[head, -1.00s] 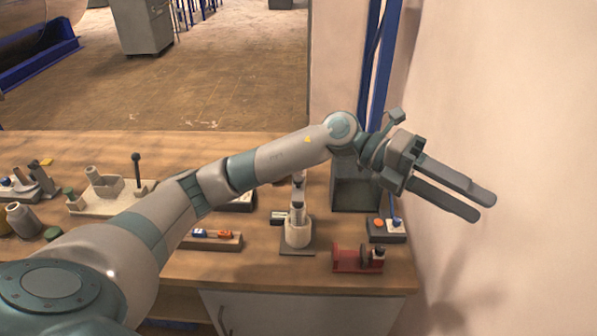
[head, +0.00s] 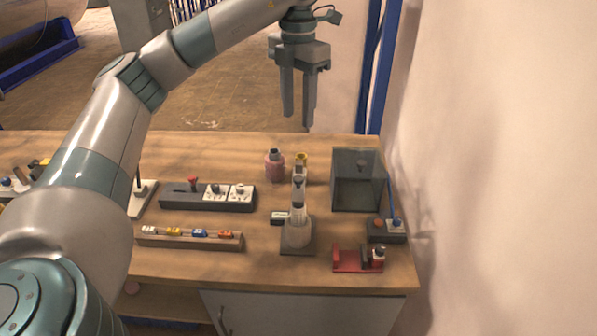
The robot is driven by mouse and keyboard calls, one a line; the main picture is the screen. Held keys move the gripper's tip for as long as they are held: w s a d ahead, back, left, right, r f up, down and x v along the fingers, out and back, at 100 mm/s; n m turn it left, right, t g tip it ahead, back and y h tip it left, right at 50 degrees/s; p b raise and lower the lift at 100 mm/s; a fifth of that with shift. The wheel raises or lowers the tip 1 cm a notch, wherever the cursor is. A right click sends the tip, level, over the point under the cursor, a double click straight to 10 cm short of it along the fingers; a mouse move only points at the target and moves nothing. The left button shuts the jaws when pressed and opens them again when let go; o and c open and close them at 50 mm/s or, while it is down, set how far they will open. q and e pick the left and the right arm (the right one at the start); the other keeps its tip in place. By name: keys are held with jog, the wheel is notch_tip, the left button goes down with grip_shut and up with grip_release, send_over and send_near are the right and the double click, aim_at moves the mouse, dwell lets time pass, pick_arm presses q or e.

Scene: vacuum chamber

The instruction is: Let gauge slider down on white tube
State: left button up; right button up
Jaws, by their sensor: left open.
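The white tube (head: 298,203) stands upright in a pale round holder on a dark square base near the middle of the bench. A small dark block with a light face (head: 280,217), which looks like the gauge slider, sits low at the tube's left side; I cannot tell exactly how it joins the tube. My left gripper (head: 297,122) is open and empty, fingers pointing down, above and apart from the tube, over the bench's far edge in the picture. My right gripper is out of view.
A pink bottle (head: 275,166) and a yellow-topped item (head: 301,159) stand behind the tube. A clear-sided box (head: 357,183) and a red fixture (head: 352,260) are right. A switch panel (head: 176,196) and a rack of coloured pieces (head: 188,240) are left. The wall bounds the right.

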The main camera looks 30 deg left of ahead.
pick_arm(q)
jog(key=shift+f, duration=0.1)
jog(key=p, duration=0.6)
send_near(299, 178)
notch_tip(299, 178, down, 7)
jog(key=shift+a, duration=0.1)
jog(key=shift+f, duration=0.55)
jog(key=c, duration=0.8)
